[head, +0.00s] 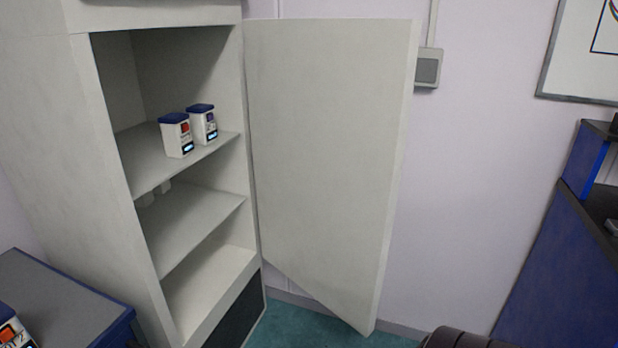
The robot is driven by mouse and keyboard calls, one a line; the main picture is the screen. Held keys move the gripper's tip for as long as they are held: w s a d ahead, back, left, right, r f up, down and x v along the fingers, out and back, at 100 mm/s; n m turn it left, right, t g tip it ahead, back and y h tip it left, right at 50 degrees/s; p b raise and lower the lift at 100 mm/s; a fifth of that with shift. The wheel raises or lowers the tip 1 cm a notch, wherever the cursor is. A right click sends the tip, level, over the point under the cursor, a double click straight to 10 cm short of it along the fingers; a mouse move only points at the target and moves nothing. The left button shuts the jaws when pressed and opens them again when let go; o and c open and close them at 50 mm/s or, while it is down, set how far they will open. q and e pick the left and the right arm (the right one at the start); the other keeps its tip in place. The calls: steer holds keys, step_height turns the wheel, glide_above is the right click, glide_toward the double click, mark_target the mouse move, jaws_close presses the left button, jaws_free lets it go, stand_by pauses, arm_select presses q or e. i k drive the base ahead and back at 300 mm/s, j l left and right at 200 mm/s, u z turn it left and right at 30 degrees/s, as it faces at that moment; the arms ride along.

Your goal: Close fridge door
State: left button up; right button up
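The fridge (45,140) is a tall pale grey cabinet at the left of the head view, with its front open. Its door (325,150) is a flat pale panel, attached along the right edge of the opening and swung wide open to the right. I see no handle on the face of the door that shows. Neither of my grippers is in view.
Two white tubs with blue lids (177,135) (202,124) stand on the upper shelf (150,160). A blue-edged table (60,300) is at lower left, and blue furniture (560,270) at right. Teal floor (300,328) shows below the door.

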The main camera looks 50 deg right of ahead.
mark_target(330, 99)
steer(key=i+l, duration=0.1)
steer(key=l, duration=0.9)
steer(key=i+l, duration=0.1)
steer(key=l, duration=0.9)
steer(key=i+l, duration=0.1)
steer(key=l, duration=0.9)
steer(key=i+l+u, duration=0.1)
steer(key=l, duration=0.95)
